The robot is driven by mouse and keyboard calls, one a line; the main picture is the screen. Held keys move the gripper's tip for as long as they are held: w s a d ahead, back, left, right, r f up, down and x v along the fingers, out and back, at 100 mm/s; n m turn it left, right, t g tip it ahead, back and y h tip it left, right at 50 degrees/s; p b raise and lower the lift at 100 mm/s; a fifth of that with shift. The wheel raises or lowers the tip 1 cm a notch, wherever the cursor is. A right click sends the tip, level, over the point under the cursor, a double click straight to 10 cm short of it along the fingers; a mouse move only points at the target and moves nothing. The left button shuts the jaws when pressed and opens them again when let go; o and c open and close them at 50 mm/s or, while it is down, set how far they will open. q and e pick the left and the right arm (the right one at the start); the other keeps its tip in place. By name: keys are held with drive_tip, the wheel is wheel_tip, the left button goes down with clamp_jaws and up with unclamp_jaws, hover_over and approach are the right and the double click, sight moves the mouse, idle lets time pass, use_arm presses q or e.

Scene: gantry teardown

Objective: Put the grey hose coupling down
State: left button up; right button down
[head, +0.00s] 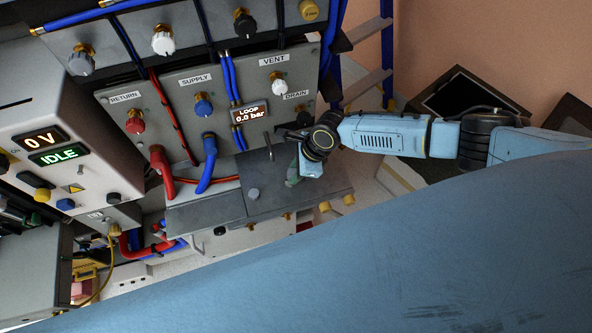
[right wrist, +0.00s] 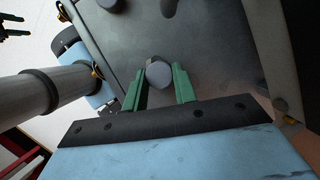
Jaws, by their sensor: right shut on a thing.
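My right gripper (head: 294,178) reaches in from the right, over the right part of a dark grey ledge (head: 318,187) below the valve panel. In the right wrist view its two green fingers (right wrist: 160,82) are closed on the grey hose coupling (right wrist: 158,75), which shows as a round grey end between them. Beyond it lies a grey metal surface; I cannot tell whether the coupling touches it. In the head view the coupling is hidden by the gripper.
A short grey round piece (head: 253,193) stands on the ledge left of the gripper. The panel (head: 180,88) behind carries valve knobs, a red hose (head: 160,170) and a blue hose (head: 208,165). A loop display (head: 250,112) reads 0.0 bar. A blue ladder (head: 387,40) stands behind my arm.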

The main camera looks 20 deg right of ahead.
drive_tip(key=c, duration=1.1)
unclamp_jaws()
drive_tip(key=p+v, duration=0.2)
drive_tip(key=v, duration=1)
drive_tip(key=shift+s+r, duration=0.1)
